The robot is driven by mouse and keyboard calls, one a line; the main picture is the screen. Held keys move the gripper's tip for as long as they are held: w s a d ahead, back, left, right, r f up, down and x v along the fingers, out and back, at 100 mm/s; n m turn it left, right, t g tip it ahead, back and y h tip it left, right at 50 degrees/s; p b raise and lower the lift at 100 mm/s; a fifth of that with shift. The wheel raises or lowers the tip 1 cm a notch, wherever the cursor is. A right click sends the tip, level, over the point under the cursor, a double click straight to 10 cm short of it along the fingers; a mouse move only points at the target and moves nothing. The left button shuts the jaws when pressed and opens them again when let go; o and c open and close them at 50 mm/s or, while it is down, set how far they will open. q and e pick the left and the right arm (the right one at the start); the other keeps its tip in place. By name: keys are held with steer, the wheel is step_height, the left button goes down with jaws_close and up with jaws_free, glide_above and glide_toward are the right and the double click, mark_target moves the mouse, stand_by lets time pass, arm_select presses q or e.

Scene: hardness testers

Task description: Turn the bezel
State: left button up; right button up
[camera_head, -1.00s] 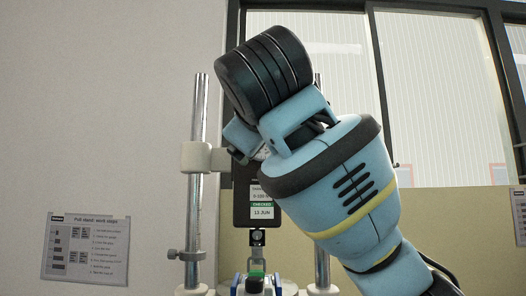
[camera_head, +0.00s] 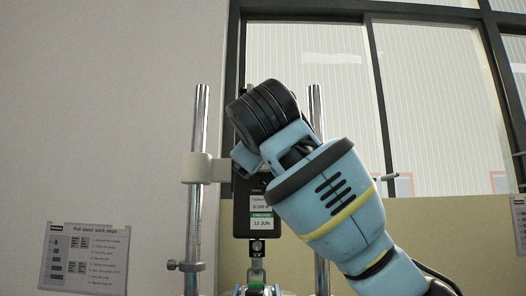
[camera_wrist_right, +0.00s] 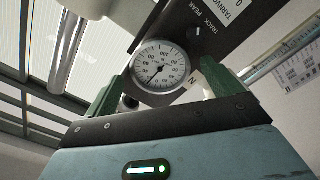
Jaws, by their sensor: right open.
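The round dial gauge (camera_wrist_right: 160,66) with its grey bezel ring shows in the right wrist view, on the front of a dark force tester (camera_wrist_right: 218,30). Its white face and dark needle are visible. My right gripper (camera_wrist_right: 163,74) is open, with one green finger on each side of the dial. The fingers look close to the bezel; I cannot tell whether they touch it. In the head view my right wrist hides the dial and the fingers, and the tester body (camera_head: 241,215) shows below it. My left gripper is not in view.
A chrome post (camera_head: 198,125) with a pale clamp (camera_head: 196,168) stands left of the tester, and a second post (camera_head: 316,105) stands to the right. A fixture (camera_head: 257,270) hangs below the tester. A work-steps sheet (camera_head: 85,258) is on the wall at left.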

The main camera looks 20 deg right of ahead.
steer(key=shift+w, duration=0.2)
steer(key=c, duration=1)
steer(key=m, duration=0.5)
steer(key=shift+s, duration=0.1)
steer(key=o, duration=1)
